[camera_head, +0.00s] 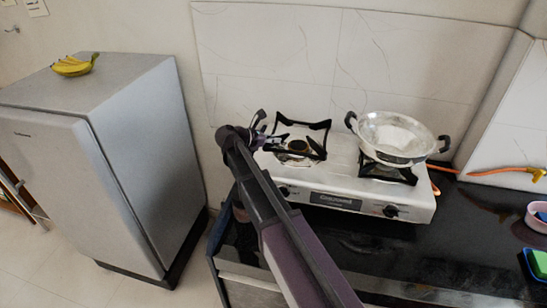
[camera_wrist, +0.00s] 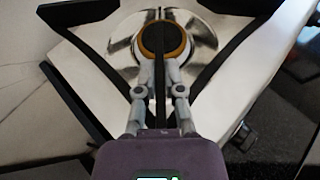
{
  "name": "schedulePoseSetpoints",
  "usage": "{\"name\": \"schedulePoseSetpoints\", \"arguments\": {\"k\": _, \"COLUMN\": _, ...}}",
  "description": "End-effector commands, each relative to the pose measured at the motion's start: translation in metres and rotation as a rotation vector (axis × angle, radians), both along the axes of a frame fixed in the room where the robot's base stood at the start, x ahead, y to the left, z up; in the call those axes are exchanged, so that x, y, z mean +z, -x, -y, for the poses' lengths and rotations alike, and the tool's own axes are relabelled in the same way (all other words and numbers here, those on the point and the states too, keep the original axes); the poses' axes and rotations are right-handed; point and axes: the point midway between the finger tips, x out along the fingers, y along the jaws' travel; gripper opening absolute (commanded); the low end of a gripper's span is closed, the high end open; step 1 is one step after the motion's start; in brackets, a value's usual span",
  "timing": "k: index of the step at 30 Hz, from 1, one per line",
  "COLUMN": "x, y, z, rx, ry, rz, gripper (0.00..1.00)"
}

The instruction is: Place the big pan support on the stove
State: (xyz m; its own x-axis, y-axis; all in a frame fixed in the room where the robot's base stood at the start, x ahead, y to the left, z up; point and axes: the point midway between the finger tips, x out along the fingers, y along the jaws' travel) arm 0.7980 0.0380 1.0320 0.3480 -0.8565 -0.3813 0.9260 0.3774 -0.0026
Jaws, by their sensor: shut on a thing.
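The big pan support (camera_head: 318,126) is a black frame with several arms, around and over the left burner of the white stove (camera_head: 352,186). In the wrist view its black bars (camera_wrist: 82,92) spread out around the burner (camera_wrist: 163,38). My gripper (camera_wrist: 159,68) is shut on one thin bar of the support. In the head view my gripper (camera_head: 268,132) is at the support's left side, partly hidden by my arm. I cannot tell whether the support touches the stove top or hangs just above it.
A steel pan (camera_head: 393,135) with black handles sits on the right burner's support (camera_head: 388,172). A grey fridge (camera_head: 140,165) with bananas (camera_head: 74,66) on top stands left. A tiled wall is behind the stove. An orange hose (camera_head: 495,171), a pink bowl (camera_head: 537,217) and a blue tray (camera_head: 535,265) are at right.

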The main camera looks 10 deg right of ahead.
Motion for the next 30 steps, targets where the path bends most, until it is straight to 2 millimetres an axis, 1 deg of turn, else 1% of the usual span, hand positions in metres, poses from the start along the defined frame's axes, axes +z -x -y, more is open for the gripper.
{"name": "schedulePoseSetpoints", "arguments": {"k": 1, "x": -0.008, "y": 0.0, "z": 0.0, "rx": 0.0, "ry": 0.003, "rz": 0.001, "gripper": 0.0}}
{"name": "schedulePoseSetpoints", "arguments": {"k": 6, "x": -0.018, "y": 0.0, "z": 0.0, "rx": 0.0, "ry": 0.004, "rz": 0.002, "gripper": 0.0}}
{"name": "schedulePoseSetpoints", "arguments": {"k": 23, "x": -0.021, "y": 0.0, "z": -0.001, "rx": 0.002, "ry": 0.003, "rz": 0.001, "gripper": 0.0}}
{"name": "schedulePoseSetpoints", "arguments": {"k": 30, "x": -0.034, "y": 0.0, "z": -0.002, "rx": 0.003, "ry": 0.003, "rz": 0.001, "gripper": 0.0}}
